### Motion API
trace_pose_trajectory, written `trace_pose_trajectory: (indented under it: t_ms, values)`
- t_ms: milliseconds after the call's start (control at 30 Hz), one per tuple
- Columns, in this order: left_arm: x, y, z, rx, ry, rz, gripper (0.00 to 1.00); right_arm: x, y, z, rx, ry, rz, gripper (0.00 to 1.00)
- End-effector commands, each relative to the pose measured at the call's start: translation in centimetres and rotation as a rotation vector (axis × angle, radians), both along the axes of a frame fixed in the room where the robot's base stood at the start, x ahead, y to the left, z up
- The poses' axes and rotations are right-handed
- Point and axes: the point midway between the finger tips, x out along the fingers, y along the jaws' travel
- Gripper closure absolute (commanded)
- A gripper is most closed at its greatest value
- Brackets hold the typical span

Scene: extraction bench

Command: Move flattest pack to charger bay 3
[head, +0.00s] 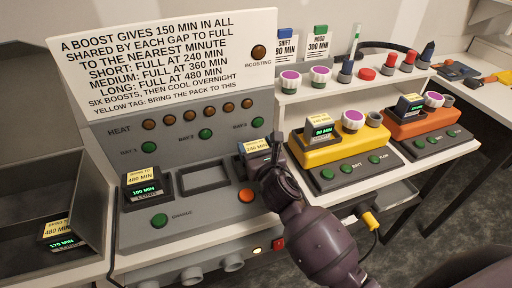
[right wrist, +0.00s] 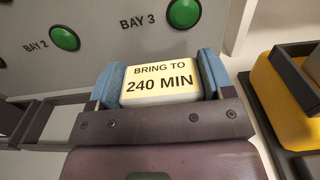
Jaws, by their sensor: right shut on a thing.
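My right gripper (head: 262,157) is shut on a pack with a yellow tag reading 240 MIN (head: 258,146). In the right wrist view the tag (right wrist: 160,84) reads BRING TO 240 MIN, between the blue finger pads. The pack is at the bay 3 place of the grey charger (head: 170,232), below the BAY 3 button (right wrist: 182,18). Whether it is seated is hidden by the gripper. Bay 2 (head: 205,178) is an empty recess. A pack tagged 480 MIN (head: 146,187) stands in bay 1, its display reading about 160 MIN. My left gripper is out of view.
Another 480 MIN pack (head: 60,236) lies in the grey tray (head: 30,172) at left. A yellow station (head: 345,153) with a 90 MIN pack (head: 320,129) and an orange station (head: 425,123) stand to the right. A sign (head: 165,50) gives charging times.

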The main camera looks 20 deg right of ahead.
Motion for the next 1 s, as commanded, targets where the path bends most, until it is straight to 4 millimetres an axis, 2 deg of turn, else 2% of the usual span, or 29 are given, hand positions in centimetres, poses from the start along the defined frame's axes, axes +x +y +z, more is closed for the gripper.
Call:
trace_pose_trajectory:
  t_ms: [300,333,500,800,1000]
  values:
    - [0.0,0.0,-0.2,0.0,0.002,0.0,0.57,0.0,0.0,-0.1,0.001,-0.003,0.001,0.65]
    - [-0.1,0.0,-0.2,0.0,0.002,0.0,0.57,0.0,0.0,-0.3,0.001,0.0,0.0,0.24]
    - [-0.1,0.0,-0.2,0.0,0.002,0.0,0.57,0.0,0.0,-0.2,0.001,0.0,0.0,0.0]
    - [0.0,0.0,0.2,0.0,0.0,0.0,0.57,0.0,0.0,0.3,0.0,-0.001,-0.001,0.0]
    - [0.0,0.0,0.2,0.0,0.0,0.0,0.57,-2.6,-0.2,0.0,0.0,0.002,-0.001,0.0]
